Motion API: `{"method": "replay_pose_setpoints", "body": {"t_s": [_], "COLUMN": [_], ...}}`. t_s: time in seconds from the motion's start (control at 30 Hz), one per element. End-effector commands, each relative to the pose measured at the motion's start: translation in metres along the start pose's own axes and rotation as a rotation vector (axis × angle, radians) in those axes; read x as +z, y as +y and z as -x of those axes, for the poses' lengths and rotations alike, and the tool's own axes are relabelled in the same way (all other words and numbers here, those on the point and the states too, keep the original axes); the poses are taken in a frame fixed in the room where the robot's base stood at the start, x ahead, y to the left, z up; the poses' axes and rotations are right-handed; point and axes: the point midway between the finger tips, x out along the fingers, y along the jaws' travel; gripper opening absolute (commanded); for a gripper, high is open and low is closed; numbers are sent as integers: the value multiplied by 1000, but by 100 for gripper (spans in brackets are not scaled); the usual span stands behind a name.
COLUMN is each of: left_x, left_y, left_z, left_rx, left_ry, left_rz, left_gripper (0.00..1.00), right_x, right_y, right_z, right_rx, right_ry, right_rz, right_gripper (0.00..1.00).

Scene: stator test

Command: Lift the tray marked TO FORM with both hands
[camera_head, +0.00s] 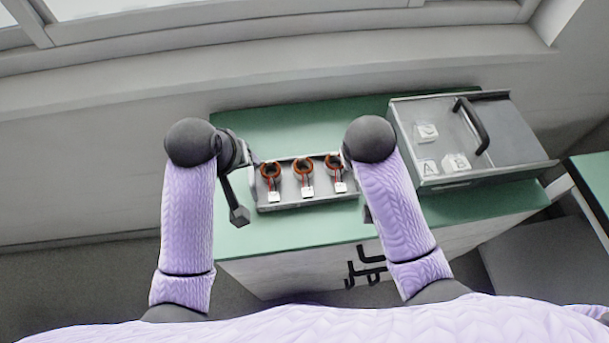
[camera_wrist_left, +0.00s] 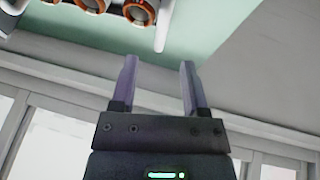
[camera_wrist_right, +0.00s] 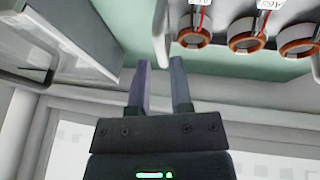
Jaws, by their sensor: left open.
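The grey tray (camera_head: 288,187) lies on the green worktop and holds three copper-ringed stators (camera_head: 303,168) with white tags. No TO FORM marking is legible. My left gripper (camera_wrist_left: 159,60) is open at the tray's left end, with the end wall (camera_wrist_left: 163,28) between its fingertips and gaps on both sides. My right gripper (camera_wrist_right: 161,60) is at the right end; its fingers are closer together and appear shut on the end wall (camera_wrist_right: 160,30). In the head view my right forearm hides that gripper and part of the tray's right end.
A grey box (camera_head: 530,140) with a dark handle (camera_head: 472,122) and several pale pieces stands close to the right of the tray. Green worktop (camera_head: 290,232) is clear in front of the tray. A wall and window sill lie behind.

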Motion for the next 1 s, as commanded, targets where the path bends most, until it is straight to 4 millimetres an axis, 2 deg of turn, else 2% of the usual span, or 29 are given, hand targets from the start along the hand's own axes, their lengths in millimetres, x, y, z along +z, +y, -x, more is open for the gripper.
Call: {"method": "replay_pose_setpoints", "body": {"t_s": [0.1, 0.3, 0.5, 0.73, 0.77, 0.87, 0.9, 1.0], "left_x": [1, 0, 0, 0, 0, 0, 0, 0], "left_y": [0, 0, 0, 0, 0, 0, 0, 0], "left_z": [-24, -54, -66, -66, -66, -66, -66, -66], "left_rx": [-1, -1, 0, 0, 0, 0, 0, 0], "left_ry": [-4, -2, 0, 1, 1, 1, 1, 0], "left_rz": [0, -1, -1, -1, -1, -1, -1, -1], "left_gripper": [58, 58, 58, 58, 56, 35, 27, 5], "right_x": [0, 0, 0, 0, 0, 0, 0, 0], "right_y": [0, 0, 0, 0, 0, 0, 0, 0], "right_z": [-24, -54, -66, -66, -66, -66, -66, -66], "right_rx": [1, 1, 0, 0, 0, 0, 0, 0], "right_ry": [-2, -1, 0, 1, 1, 0, 0, 0], "right_rz": [0, 0, -1, -1, -1, -1, -1, -1], "right_gripper": [26, 26, 26, 26, 24, 3, 0, 0]}}
